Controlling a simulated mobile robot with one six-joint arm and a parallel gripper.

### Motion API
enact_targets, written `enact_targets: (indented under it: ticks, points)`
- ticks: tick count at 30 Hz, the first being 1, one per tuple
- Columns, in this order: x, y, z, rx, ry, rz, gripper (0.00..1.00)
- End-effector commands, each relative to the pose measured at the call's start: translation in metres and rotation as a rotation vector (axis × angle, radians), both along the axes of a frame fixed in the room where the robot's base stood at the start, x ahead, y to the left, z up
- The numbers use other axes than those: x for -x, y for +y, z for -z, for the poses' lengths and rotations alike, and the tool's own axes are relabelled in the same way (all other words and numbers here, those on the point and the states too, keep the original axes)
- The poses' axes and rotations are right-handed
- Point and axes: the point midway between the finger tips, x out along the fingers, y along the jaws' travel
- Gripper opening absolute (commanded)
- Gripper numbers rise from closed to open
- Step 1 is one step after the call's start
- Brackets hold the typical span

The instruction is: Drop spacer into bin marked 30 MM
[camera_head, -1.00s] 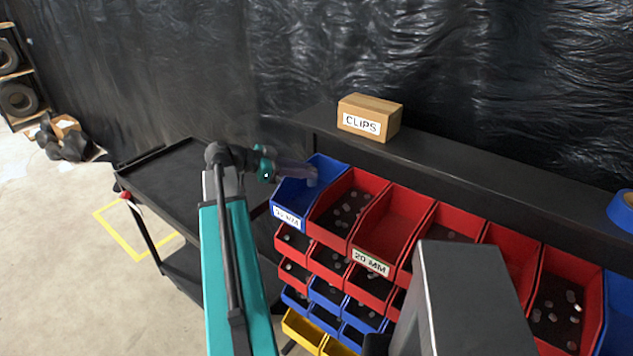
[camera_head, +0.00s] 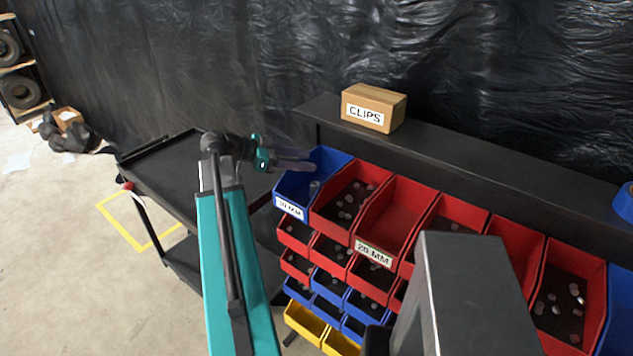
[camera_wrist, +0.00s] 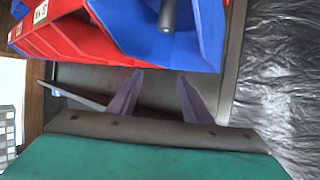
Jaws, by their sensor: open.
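The blue bin (camera_head: 293,185) with a white label reading 30 MM stands at the left end of the top row of bins. A small grey cylindrical spacer (camera_head: 314,187) is inside this bin, and it also shows in the wrist view (camera_wrist: 167,16) within the blue walls.
Red bins (camera_head: 397,215) with small parts continue to the right, one labelled 20 MM. A cardboard box marked CLIPS (camera_head: 373,107) sits on the dark ledge (camera_head: 450,150) behind. A black cart (camera_head: 170,175) stands to the left. Smaller bins hang below.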

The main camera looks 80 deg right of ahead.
Motion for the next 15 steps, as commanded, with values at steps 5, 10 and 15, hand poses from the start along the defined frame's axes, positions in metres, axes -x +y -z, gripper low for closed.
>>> enact_targets:
  ticks: [5, 10, 15]
  points:
    - [-0.021, 0.009, -0.007, 0.001, -0.001, -0.003, 0.45]
    - [-0.043, 0.02, -0.017, 0.002, 0.0, -0.001, 0.45]
    - [-0.065, 0.031, -0.028, 0.001, -0.001, -0.003, 0.45]
